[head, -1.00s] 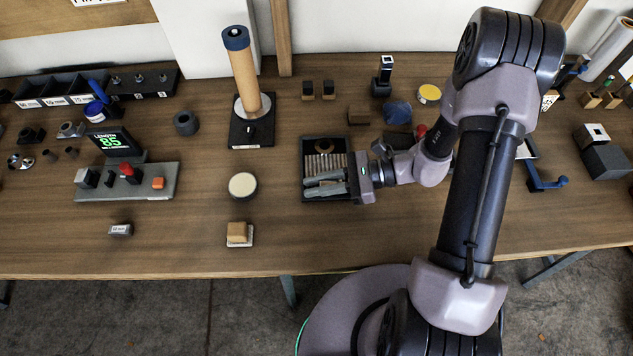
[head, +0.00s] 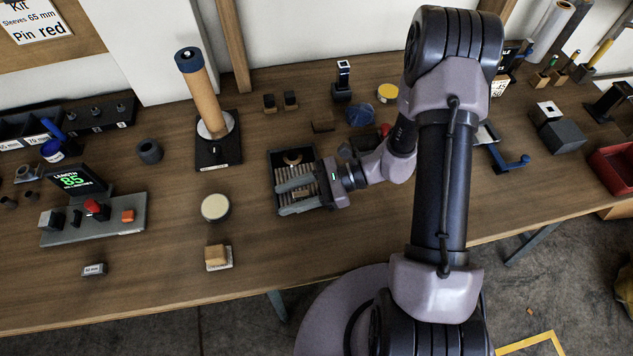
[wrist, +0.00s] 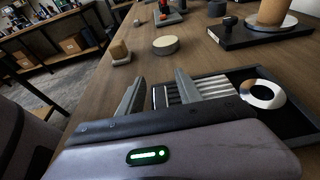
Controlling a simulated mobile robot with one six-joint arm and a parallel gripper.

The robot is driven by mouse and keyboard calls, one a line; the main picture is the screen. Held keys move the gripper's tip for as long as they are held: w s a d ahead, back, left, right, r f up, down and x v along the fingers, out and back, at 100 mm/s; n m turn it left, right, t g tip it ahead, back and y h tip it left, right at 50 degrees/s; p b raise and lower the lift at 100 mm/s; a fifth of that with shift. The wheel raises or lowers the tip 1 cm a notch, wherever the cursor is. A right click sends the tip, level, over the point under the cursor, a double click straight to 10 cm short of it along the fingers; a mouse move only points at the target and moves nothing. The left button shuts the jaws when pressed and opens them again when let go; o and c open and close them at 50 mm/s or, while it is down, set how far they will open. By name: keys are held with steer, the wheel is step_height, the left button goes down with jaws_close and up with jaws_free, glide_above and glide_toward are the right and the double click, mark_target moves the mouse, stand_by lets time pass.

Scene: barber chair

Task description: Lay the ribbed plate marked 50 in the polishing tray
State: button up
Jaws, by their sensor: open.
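A dark, low-walled tray (head: 270,157) sits on the bench near the middle of the head view. It also shows at the right of the wrist view (wrist: 292,122). In it lies a pale ribbed plate (head: 283,175), seen as light bars in the wrist view (wrist: 212,84). I cannot read a 50 on it. A ring (head: 292,158) lies in the tray's far part, white and copper in the wrist view (wrist: 262,94). My gripper (head: 280,200) is open, low over the tray's near part. Its fingers (wrist: 158,88) stand apart beside the ribs; I cannot tell whether they touch.
A round cream pad (head: 215,207) and a wooden block (head: 216,254) are left of the tray. A tan post on a black base (head: 216,160) stands behind. A grey panel with a display reading 85 (head: 72,180) is farther left. The bench front is mostly clear.

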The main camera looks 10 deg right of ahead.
steer(key=p+v, duration=0.5)
steer(key=v, duration=1.2)
steer(key=shift+d, duration=0.2)
